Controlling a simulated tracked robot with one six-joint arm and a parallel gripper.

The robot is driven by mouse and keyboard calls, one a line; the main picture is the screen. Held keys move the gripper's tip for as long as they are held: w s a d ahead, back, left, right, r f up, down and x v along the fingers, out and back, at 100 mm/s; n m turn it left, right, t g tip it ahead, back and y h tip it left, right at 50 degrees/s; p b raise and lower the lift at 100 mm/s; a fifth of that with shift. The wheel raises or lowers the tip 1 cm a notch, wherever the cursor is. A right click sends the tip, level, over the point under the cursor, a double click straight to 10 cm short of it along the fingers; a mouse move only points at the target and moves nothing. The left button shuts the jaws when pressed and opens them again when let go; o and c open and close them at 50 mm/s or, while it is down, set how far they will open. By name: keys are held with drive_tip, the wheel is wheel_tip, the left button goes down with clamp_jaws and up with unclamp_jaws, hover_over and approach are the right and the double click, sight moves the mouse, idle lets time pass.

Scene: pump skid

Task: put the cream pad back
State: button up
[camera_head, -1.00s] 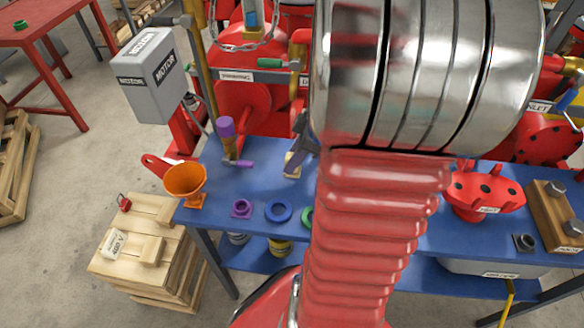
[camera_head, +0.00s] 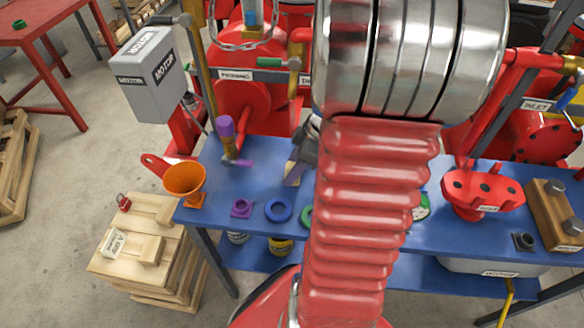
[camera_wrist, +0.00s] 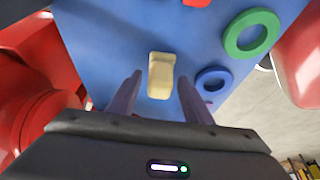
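The cream pad (camera_wrist: 161,75) is a small pale block lying on the blue bench top (camera_wrist: 115,45). In the wrist view it lies between and just beyond the fingertips of my gripper (camera_wrist: 159,82), with blue surface showing on both sides of it. My gripper is open, with its fingers apart and nothing held. In the head view the cream pad (camera_head: 291,172) shows partly behind a finger of my gripper (camera_head: 296,178). My arm hides much of the bench.
A blue ring (camera_head: 278,209), a purple square part (camera_head: 241,207), an orange funnel (camera_head: 185,182) and a purple-handled tool (camera_head: 228,140) are on the bench's left part. A green ring (camera_wrist: 251,33) lies right of the pad in the wrist view. Red machinery (camera_head: 250,110) stands behind.

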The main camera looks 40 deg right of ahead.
drive_tip(key=shift+r, duration=0.15)
drive_tip(key=v, duration=1.2)
drive_tip(key=shift+w+a, duration=0.1)
drive_tip(key=shift+a, duration=0.05)
idle(0.6)
drive_tip(key=a+r+m+t+h, duration=0.1)
drive_tip(key=a+r+m, duration=0.2)
drive_tip(key=a, duration=1)
drive_tip(key=a+r+m+t+h, duration=0.1)
drive_tip(key=a+r+m, duration=0.3)
drive_tip(key=a, duration=0.9)
drive_tip(key=shift+h, duration=0.4)
